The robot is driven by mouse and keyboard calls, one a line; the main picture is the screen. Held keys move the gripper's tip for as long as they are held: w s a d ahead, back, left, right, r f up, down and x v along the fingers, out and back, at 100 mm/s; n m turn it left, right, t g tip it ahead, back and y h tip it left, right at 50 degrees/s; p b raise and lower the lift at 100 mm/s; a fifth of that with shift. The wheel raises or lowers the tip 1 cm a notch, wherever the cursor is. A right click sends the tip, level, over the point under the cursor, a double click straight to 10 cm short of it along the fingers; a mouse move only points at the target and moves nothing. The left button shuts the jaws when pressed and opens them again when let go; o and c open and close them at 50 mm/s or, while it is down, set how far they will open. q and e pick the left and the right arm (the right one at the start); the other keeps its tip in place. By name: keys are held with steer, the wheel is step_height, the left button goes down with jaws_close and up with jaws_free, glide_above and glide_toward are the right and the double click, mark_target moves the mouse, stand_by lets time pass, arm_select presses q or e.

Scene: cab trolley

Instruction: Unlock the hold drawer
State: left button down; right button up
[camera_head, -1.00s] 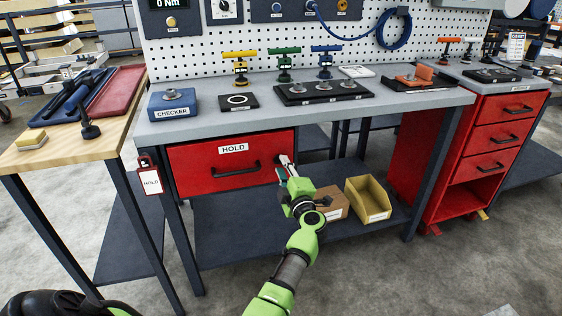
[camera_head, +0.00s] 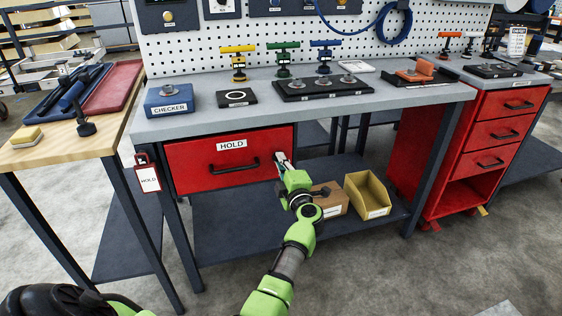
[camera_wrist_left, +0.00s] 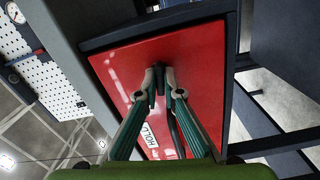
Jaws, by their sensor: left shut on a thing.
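The red hold drawer (camera_head: 215,177) is closed under the grey workbench, with a white HOLD label (camera_head: 232,147) and a dark bar handle (camera_head: 236,166). In the head view my left gripper (camera_head: 281,157) is at the drawer front's upper right corner, right of the handle. In the left wrist view the left gripper (camera_wrist_left: 160,71) is shut on a small dark lock part (camera_wrist_left: 153,96) at the red drawer face (camera_wrist_left: 112,68). The fingers hide most of this part, so I cannot tell its turn angle. My right gripper is out of view.
A red-edged HOLD tag (camera_head: 148,178) hangs at the bench's left corner. A cardboard box (camera_head: 332,203) and a yellow bin (camera_head: 368,195) stand on the lower shelf (camera_head: 225,245) near my arm. A wooden table (camera_head: 60,150) stands left.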

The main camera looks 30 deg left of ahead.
arm_select(q)
steer(key=shift+n, duration=1.2)
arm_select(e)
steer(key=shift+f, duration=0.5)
arm_select(q)
steer(key=c, duration=2.2)
jaws_free()
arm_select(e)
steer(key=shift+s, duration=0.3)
arm_select(q)
steer(key=shift+m, duration=0.3)
